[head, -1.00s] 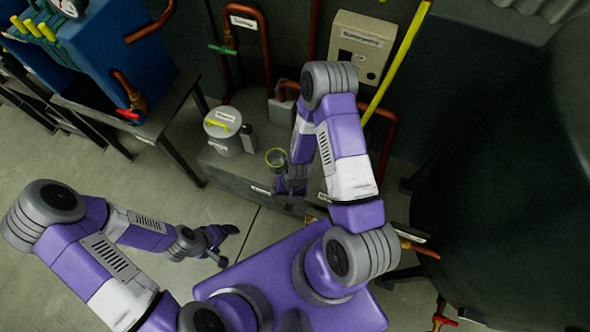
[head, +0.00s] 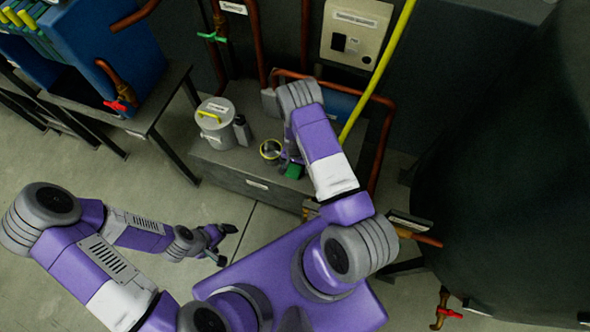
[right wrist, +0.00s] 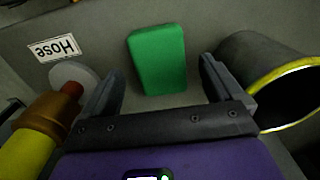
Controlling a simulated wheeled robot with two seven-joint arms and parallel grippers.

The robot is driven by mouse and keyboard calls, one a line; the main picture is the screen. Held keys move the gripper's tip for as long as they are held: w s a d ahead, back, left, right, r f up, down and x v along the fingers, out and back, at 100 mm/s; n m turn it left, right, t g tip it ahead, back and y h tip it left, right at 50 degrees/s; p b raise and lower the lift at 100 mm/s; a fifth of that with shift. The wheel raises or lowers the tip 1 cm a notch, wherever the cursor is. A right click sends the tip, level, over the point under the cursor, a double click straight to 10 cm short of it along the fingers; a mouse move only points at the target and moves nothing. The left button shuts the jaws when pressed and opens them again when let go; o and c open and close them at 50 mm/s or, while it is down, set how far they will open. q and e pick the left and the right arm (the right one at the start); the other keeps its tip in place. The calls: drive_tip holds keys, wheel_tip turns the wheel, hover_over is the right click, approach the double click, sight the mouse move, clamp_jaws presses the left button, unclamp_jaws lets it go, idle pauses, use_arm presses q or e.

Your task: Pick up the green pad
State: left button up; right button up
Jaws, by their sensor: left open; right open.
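The green pad (head: 293,171) lies on the grey bench top near its front edge, partly hidden in the head view. In the right wrist view the green pad (right wrist: 157,60) is a plain rounded block in the gap between my fingers, with no visible contact. My right gripper (right wrist: 160,70) is open and empty, its two dark fingers on either side of the pad in that picture. In the head view it is mostly hidden by my forearm. My left gripper (head: 224,246) is open and empty, low over the floor and away from the bench.
A yellow-rimmed cup (head: 270,151) stands close left of the pad; it is at right in the wrist view (right wrist: 285,85). A yellow-and-brown item (right wrist: 35,130) is near the left finger. Pipes (head: 383,150) run behind.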

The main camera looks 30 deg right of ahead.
sight(295, 167)
drive_tip(key=shift+f, duration=0.6)
drive_tip(key=c, duration=1.1)
drive_tip(key=shift+r, duration=0.1)
drive_tip(key=shift+c, duration=0.2)
wheel_tip(295, 167, up, 10)
drive_tip(key=p, duration=0.3)
